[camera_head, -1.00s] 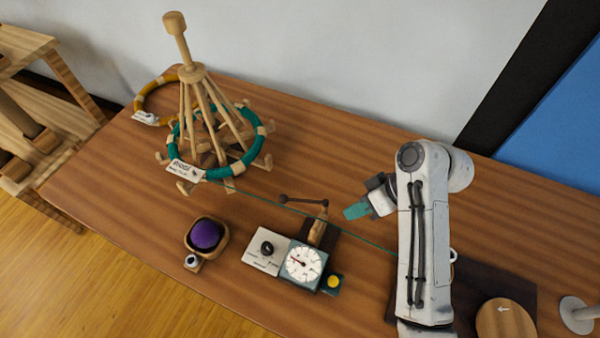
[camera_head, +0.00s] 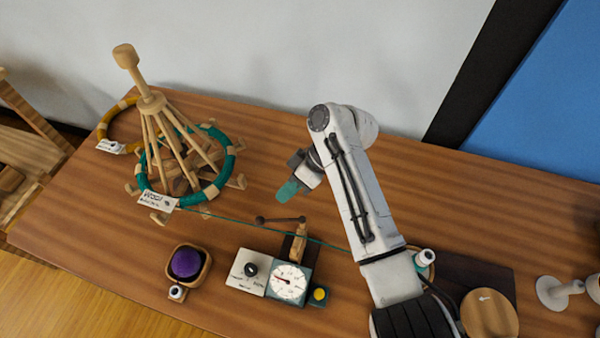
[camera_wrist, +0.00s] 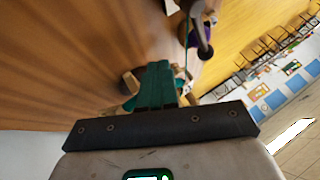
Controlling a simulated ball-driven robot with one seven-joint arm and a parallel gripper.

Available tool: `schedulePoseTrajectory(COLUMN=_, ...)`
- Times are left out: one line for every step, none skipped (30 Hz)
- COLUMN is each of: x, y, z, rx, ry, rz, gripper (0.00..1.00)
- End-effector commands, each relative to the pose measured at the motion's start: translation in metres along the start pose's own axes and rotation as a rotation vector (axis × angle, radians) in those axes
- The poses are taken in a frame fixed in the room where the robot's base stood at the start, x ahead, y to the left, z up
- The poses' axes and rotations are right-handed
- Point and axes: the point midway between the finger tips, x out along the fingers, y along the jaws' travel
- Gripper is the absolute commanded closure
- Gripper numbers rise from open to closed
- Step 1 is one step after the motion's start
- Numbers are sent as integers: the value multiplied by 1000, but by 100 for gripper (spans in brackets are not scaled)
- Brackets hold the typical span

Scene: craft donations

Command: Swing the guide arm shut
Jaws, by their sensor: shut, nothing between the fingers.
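The guide arm (camera_head: 281,219) is a thin dark bar with a round knob at its left end. Its right end sits on a wooden post (camera_head: 299,240) behind the dial counter (camera_head: 289,282). A green thread (camera_head: 235,218) runs from the teal yarn ring (camera_head: 225,165) on the wooden swift, past the bar, toward my arm. My gripper (camera_head: 288,190) has teal fingers, shut and empty, a little behind the bar in the picture, apart from it.
The wooden swift (camera_head: 152,105) stands at the left, with a mustard ring (camera_head: 117,112) behind it. A purple ball (camera_head: 187,262) sits in a wooden dish at the front. A wooden disc (camera_head: 490,313) lies at the right. The table behind my gripper is clear.

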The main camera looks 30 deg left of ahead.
Motion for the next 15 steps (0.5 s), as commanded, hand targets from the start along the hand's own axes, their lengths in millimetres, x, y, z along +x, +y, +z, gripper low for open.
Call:
schedulePoseTrajectory(x=9, y=-1, z=0, rx=2, ry=-2, rz=-2, gripper=100)
schedulePoseTrajectory(x=15, y=-1, z=0, rx=2, ry=-2, rz=-2, gripper=100)
schedulePoseTrajectory(x=14, y=-8, z=-3, rx=0, ry=0, rz=0, gripper=100)
schedulePoseTrajectory(x=15, y=-12, z=-3, rx=-1, ry=1, rz=0, gripper=100)
schedulePoseTrajectory(x=16, y=-16, z=-3, rx=-1, ry=1, rz=0, gripper=100)
schedulePoseTrajectory(x=18, y=-21, z=-3, rx=-1, ry=1, rz=0, gripper=100)
schedulePoseTrajectory(x=20, y=-24, z=-3, rx=0, ry=1, rz=1, gripper=100)
schedulePoseTrajectory(x=21, y=-26, z=-4, rx=0, ry=0, rz=1, gripper=100)
schedulePoseTrajectory(x=23, y=-29, z=-4, rx=0, ry=0, rz=0, gripper=100)
schedulePoseTrajectory(x=24, y=-31, z=-4, rx=0, ry=-1, rz=0, gripper=100)
schedulePoseTrajectory(x=25, y=-33, z=-4, rx=0, ry=0, rz=1, gripper=100)
schedulePoseTrajectory(x=26, y=-35, z=-4, rx=-1, ry=0, rz=1, gripper=100)
schedulePoseTrajectory(x=26, y=-36, z=-4, rx=-1, ry=0, rz=1, gripper=100)
schedulePoseTrajectory(x=27, y=-36, z=-4, rx=0, ry=0, rz=1, gripper=100)
schedulePoseTrajectory(x=28, y=-37, z=-4, rx=0, ry=0, rz=1, gripper=100)
